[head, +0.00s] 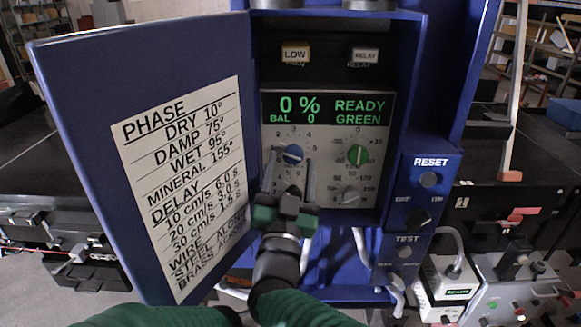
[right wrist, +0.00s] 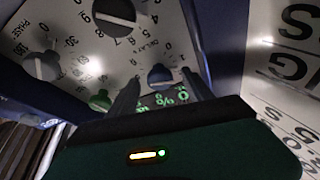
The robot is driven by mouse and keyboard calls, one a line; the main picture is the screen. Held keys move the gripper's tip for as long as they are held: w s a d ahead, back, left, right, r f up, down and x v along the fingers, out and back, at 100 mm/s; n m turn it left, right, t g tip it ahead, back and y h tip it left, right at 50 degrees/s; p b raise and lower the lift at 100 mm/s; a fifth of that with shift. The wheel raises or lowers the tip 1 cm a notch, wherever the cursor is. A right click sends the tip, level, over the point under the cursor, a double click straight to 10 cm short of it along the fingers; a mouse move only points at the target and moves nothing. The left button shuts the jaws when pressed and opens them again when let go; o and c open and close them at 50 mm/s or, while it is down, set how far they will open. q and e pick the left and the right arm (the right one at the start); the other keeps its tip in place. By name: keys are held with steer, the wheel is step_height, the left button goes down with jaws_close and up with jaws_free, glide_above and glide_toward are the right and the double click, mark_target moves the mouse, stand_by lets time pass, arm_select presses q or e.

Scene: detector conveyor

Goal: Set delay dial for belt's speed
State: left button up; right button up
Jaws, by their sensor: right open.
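In the right wrist view, which shows the panel upside down, a large dark dial (right wrist: 115,12) with a numbered scale sits at the top; the small lettering by it looks like DELAY. In the head view that dial is mostly hidden behind my right gripper. My right gripper (head: 291,157) is open, its two fingers pointing up the panel on either side of the small blue knob (head: 292,154). I cannot tell whether they touch the panel. The blue knob also shows between the fingers in the right wrist view (right wrist: 160,76). My left gripper is out of view.
A green knob (head: 358,155) and a grey phase knob (head: 351,197) are at right. The display (head: 327,107) reads 0 %, READY, GREEN. The open blue door (head: 80,120) at left carries a card (head: 180,180) listing delays by speed. RESET and TEST boxes flank the right edge.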

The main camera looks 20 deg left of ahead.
steer(key=b+v, duration=0.4)
steer(key=v, duration=0.7)
steer(key=shift+b, duration=0.4)
steer(key=shift+a+f, duration=0.1)
steer(key=shift+f, duration=0.05)
